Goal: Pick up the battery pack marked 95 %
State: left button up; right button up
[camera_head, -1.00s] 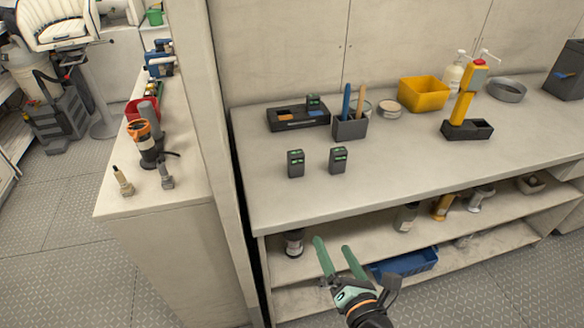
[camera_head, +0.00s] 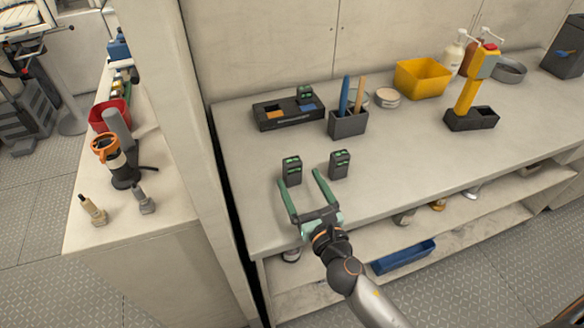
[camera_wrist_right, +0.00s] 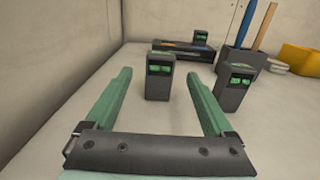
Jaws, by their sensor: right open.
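Two small dark battery packs with green displays stand upright on the bench: a left one (camera_head: 291,172) and a right one (camera_head: 340,165). A third pack (camera_head: 304,95) sits in the charger (camera_head: 289,120) behind them. The percentage marks are too small to read. My right gripper (camera_head: 299,178) is open and empty, its green fingers pointing at the left pack. In the right wrist view the left pack (camera_wrist_right: 159,78) shows between the fingers, beyond their tips, and the right pack (camera_wrist_right: 235,88) stands outside the right finger. My left gripper is not in view.
A dark holder (camera_head: 348,123) with a blue and a wooden tool stands behind the right pack. A yellow bin (camera_head: 422,78) and a yellow-handled device (camera_head: 468,95) stand farther right. A wall panel (camera_head: 190,100) borders the bench's left end. The bench front right is clear.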

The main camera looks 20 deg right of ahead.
aim_at(295, 171)
jog(key=shift+w+a, duration=0.1)
jog(key=shift+w, duration=2.9)
grip_shut()
